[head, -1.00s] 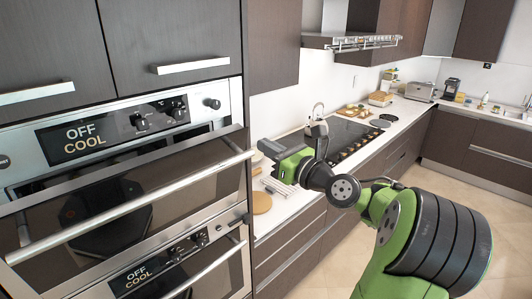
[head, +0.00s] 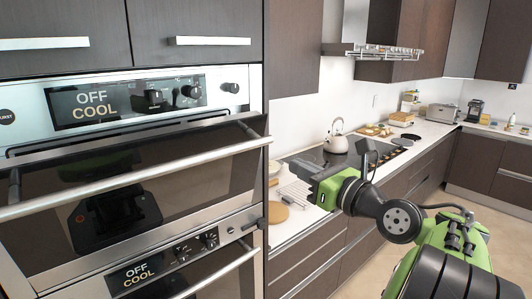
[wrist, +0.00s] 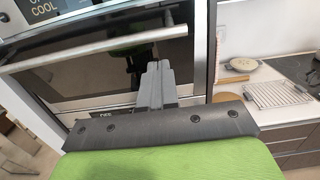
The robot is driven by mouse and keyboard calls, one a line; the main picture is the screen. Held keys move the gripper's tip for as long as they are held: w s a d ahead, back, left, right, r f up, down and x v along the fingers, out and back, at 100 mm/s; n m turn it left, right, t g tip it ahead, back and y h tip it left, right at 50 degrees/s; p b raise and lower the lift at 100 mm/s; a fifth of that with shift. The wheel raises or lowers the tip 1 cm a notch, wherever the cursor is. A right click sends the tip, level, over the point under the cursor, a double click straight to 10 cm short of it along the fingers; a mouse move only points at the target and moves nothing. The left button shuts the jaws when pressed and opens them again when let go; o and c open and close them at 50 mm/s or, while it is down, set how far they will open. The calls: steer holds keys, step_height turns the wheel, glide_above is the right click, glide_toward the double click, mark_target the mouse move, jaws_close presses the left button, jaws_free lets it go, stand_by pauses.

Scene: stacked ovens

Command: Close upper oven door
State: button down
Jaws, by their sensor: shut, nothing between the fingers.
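The upper oven door (head: 175,185) is ajar, its top edge tilted out from the frame below the control panel. Its long silver handle (head: 150,172) runs across the front of the door. The handle also shows in the wrist view (wrist: 90,48). My gripper (head: 290,163) is to the right of the door in the head view, near the handle's right end but apart from it in the picture. In the wrist view my gripper (wrist: 155,68) is shut and empty, its fingers pointing toward the door's right part, below the handle. The exact distance to the door cannot be told.
The lower oven (head: 185,250) is beneath, with its own panel and handle. To the right is a counter (head: 290,228) with a wire rack (head: 297,192), a round board (head: 277,213), a kettle (head: 337,138) and a cooktop. Cabinets (head: 195,25) are above the ovens.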

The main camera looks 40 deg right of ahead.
mark_target(258, 145)
steer(key=w, duration=0.3)
steer(key=w+p, duration=0.1)
steer(key=w, duration=0.3)
steer(key=w+p, duration=0.1)
steer(key=w, duration=0.3)
steer(key=shift+w+r, duration=0.2)
steer(key=shift+r, duration=0.15)
